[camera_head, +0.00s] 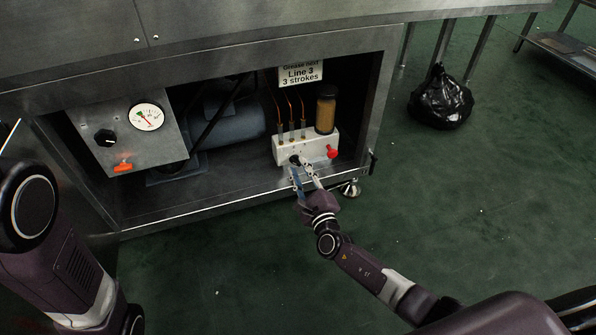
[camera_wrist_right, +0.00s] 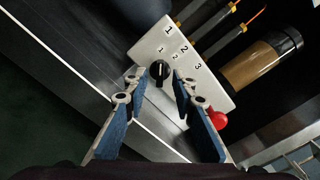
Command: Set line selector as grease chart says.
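The grease chart (camera_head: 301,74) reads "Grease next Line 3 3 strokes" and hangs at the top of the cabinet opening. The white grease block (camera_head: 318,150) stands below it. The black line selector (camera_wrist_right: 159,71) is on the block's face, with numbers 1, 2 and 3 beyond it. Its pale mark appears to point near the small 1; a small 2 is beside it, and no small 3 is visible. My right gripper (camera_head: 299,168) is open in front of the block. In the wrist view its fingers (camera_wrist_right: 157,78) are on either side of the selector, apart from it. My left gripper is not in view.
A red knob (camera_head: 332,152) sticks out of the block, right of the selector. An amber cylinder (camera_head: 326,110) and thin pipes rise above. A black bag (camera_head: 441,101) lies on the floor.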

